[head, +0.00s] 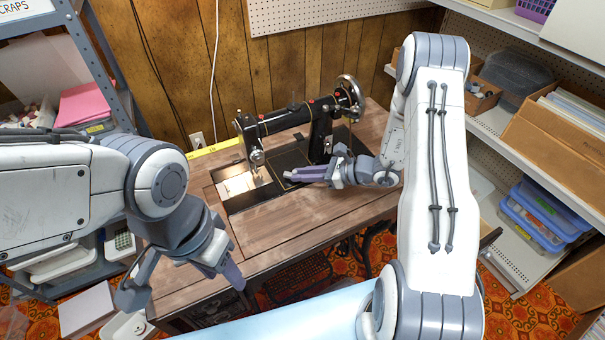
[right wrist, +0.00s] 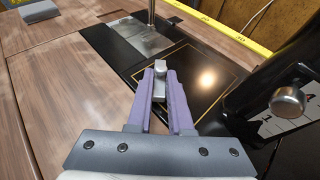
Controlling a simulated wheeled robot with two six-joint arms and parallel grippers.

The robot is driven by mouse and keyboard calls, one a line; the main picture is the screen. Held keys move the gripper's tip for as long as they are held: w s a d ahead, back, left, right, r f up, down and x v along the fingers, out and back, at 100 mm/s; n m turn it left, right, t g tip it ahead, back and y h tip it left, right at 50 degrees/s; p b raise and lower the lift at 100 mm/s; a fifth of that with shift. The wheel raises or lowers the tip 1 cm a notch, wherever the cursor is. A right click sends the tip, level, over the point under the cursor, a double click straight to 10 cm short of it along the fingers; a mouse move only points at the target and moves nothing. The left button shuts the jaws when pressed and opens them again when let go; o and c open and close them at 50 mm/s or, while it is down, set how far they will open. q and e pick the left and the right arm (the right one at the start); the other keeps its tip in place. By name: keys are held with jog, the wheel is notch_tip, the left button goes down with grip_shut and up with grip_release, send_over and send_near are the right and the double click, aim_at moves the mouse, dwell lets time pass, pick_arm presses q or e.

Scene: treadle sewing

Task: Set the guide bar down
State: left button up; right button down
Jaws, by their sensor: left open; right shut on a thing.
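A small grey metal guide bar (right wrist: 160,70) sits between the purple fingertips of my right gripper (right wrist: 160,82), which is shut on it. In the right wrist view, the bar is over the black machine bed (right wrist: 205,75), near the bright metal needle plate (right wrist: 143,37). I cannot tell whether the bar touches the bed. My left gripper (head: 187,285) is open and empty by the table's front left edge.
The black sewing machine (head: 325,130) stands behind my right gripper, with its handwheel (head: 350,97) at the right. A yellow measuring strip (head: 215,148) lies along the table's back edge. The front of the wooden table (head: 290,232) is clear. Shelves flank both sides.

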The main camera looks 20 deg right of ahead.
jog(key=shift+f+b, duration=0.4)
jog(key=shift+f, duration=0.15)
jog(key=c, duration=0.8)
grip_release()
jog(key=shift+o, duration=0.2)
jog(key=v, duration=1)
jog(key=shift+s+d+r, duration=0.1)
jog(key=shift+d+r, duration=0.05)
